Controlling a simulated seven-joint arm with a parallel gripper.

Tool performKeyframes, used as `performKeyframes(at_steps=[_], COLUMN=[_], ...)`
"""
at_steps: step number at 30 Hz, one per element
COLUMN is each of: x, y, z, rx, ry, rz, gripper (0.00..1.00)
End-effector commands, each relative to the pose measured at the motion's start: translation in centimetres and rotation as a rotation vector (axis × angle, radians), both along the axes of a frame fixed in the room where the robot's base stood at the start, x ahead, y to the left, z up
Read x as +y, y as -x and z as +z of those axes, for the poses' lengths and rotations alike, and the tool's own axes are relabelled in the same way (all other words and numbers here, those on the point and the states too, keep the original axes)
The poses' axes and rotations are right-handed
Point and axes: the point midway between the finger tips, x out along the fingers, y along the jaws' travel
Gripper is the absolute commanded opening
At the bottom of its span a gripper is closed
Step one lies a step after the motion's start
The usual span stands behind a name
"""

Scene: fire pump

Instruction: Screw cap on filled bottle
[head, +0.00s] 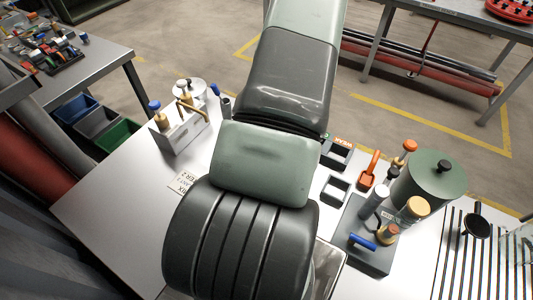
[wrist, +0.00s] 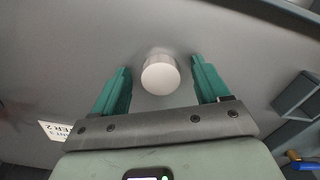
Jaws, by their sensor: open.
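In the wrist view, a white round piece (wrist: 160,76) with a flat top lies between the two green fingers of my gripper (wrist: 161,72). It could be a cap or the top of a bottle; I cannot tell which. A gap shows on each side of it, so the gripper is open and does not touch it. In the head view my own arm covers the gripper and this piece. A clear bottle with an orange top (head: 413,208) stands at the right, on or beside a dark grey stand (head: 367,262).
At the right are a green drum (head: 430,178), an orange scoop (head: 370,169) and a black funnel (head: 476,226). A paper label (head: 181,184) lies left of my arm.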

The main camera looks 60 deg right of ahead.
Motion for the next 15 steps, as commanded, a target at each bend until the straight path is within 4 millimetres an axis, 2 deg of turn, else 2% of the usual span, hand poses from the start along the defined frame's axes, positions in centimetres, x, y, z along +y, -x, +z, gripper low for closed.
performKeyframes(at_steps=[8,15], x=[-0.03,-0.03], y=[-0.01,-0.01], z=[-0.1,-0.09], rx=[0.0,0.0], ry=[0.001,0.001], rz=[0.0,0.0], gripper=[0.75,0.38])
